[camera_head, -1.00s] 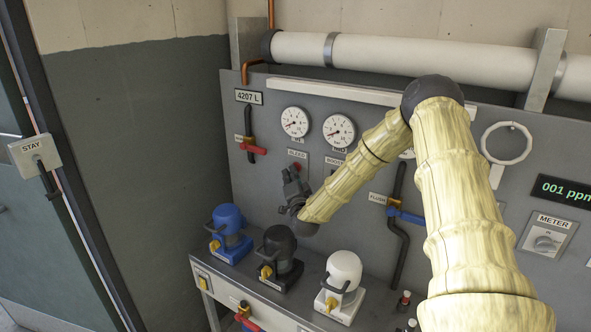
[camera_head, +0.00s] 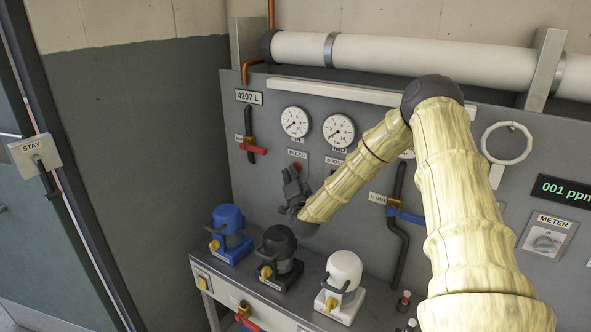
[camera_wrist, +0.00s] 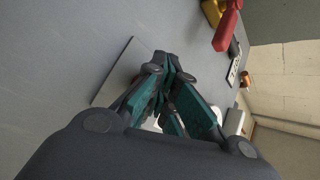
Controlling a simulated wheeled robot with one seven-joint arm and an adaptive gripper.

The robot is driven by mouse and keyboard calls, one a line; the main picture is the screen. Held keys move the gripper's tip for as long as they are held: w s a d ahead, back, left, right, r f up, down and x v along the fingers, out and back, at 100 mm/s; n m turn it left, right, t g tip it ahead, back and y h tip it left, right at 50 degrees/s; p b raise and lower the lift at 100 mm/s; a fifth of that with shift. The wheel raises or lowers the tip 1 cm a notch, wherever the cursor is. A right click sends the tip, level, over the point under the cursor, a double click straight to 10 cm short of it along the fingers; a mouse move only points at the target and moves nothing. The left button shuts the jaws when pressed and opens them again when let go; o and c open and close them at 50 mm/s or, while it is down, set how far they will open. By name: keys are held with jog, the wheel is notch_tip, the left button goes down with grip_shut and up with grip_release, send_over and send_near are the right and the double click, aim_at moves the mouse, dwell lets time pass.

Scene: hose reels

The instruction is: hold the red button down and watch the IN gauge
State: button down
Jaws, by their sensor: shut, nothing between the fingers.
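The red button (camera_head: 298,166) shows on the grey panel under the BLEED label in the head view, partly hidden by my gripper. My gripper (camera_head: 290,172) is shut and empty, with its tips at the button's lower left. I cannot tell from this angle whether they press it. The left round gauge (camera_head: 294,122) is above the button.
A second gauge (camera_head: 339,130) is right of the first. A red-handled valve (camera_head: 253,149) is to the left. Blue (camera_head: 230,226), black (camera_head: 279,247) and white (camera_head: 344,270) capped devices stand on the bench below. A white hoop (camera_head: 507,128) hangs right of my arm.

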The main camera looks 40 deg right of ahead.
jog(key=shift+a, duration=0.1)
dwell(0.4)
jog(key=shift+s+a, duration=0.35)
jog(key=shift+a, duration=0.45)
jog(key=a, duration=0.1)
jog(key=s+a+b, duration=0.1)
jog(key=a, duration=0.1)
jog(key=s+a, duration=0.1)
jog(key=shift+a+b, duration=0.3)
jog(key=shift+d, duration=0.1)
dwell(0.5)
